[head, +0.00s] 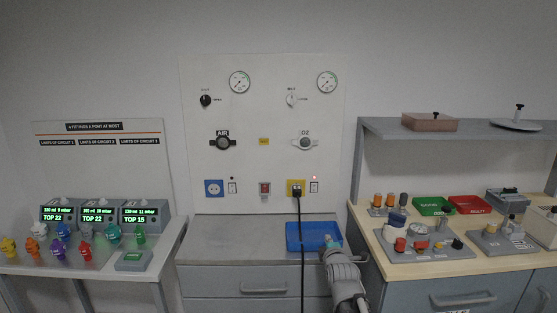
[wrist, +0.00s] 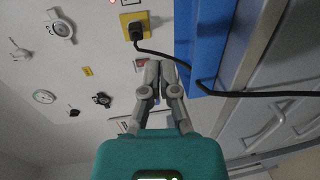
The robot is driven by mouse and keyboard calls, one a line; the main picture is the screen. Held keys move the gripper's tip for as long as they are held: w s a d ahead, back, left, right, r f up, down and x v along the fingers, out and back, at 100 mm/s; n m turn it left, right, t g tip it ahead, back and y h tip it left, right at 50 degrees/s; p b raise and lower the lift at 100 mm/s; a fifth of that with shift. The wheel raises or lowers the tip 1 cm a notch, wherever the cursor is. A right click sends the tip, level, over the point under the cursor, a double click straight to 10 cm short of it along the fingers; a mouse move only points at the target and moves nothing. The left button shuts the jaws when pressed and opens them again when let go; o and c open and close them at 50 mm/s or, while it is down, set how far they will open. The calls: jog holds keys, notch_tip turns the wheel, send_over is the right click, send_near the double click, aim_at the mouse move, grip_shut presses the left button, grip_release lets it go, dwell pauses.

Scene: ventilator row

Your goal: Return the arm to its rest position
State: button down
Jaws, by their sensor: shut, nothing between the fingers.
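My gripper (head: 330,243) is in front of the bench under the wall panel, at the right front part of the blue tray (head: 300,233) in the head view. In the wrist view its fingers (wrist: 160,66) are together with nothing between them. The blue tray shows beside the fingertips (wrist: 190,38). My grey arm reaches up from the bottom of the head view. I cannot tell whether the fingertips touch the tray.
A black cable (head: 302,260) hangs from the yellow socket (head: 294,187) past the tray's front, left of my gripper. It crosses near the fingers in the wrist view (wrist: 235,93). Side benches hold coloured fittings (head: 59,247) at left and a red tray (head: 468,205) at right.

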jog(key=s+d+f+m+g, duration=0.1)
jog(key=s+f+m+g, duration=0.85)
jog(key=f, duration=0.25)
jog(key=s+f+m+g, duration=0.4)
jog(key=s+m+g, duration=0.4)
jog(key=s, duration=0.5)
notch_tip(320, 180, up, 14)
jog(key=t+p, duration=0.1)
jog(key=p, duration=1.3)
jog(key=shift+d, duration=0.25)
jog(key=shift+f+m, duration=0.15)
jog(key=shift+m, duration=0.1)
jog(key=shift+d, duration=0.1)
